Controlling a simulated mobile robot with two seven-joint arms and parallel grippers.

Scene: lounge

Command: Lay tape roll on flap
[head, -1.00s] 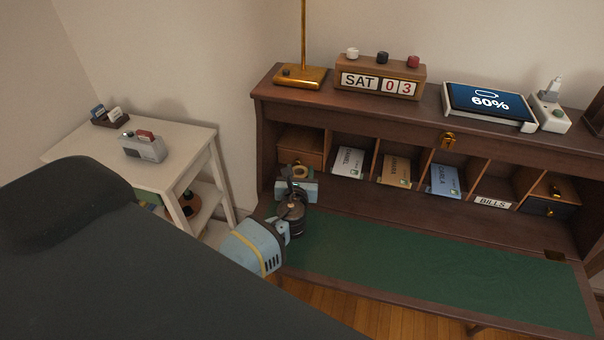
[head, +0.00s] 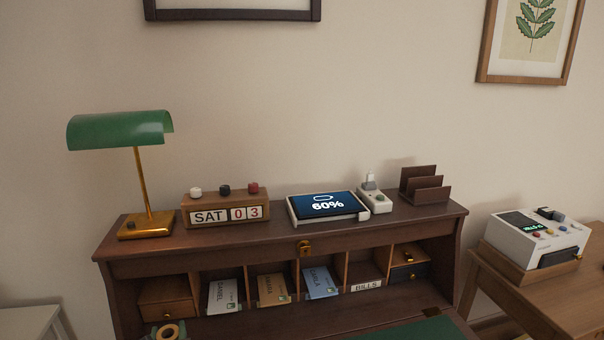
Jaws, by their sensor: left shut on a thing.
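The tape roll (head: 161,330), a tan ring with a dark centre, shows at the bottom left edge of the head view. My left gripper (head: 170,337) is shut on it, in front of the desk's left cubby. Most of this gripper and its arm are cut off by the bottom edge. The desk's flap, with its green inlay (head: 425,329), shows only as a strip at the bottom right. I cannot tell the roll's height above the flap. My right gripper is out of view.
Pigeonholes behind the flap hold envelopes, such as the blue one (head: 320,282), between small drawers. The desk top carries a green lamp (head: 120,130), a date block (head: 226,208), a tablet (head: 325,205) and a socket block (head: 375,200). A machine (head: 540,240) stands on the right table.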

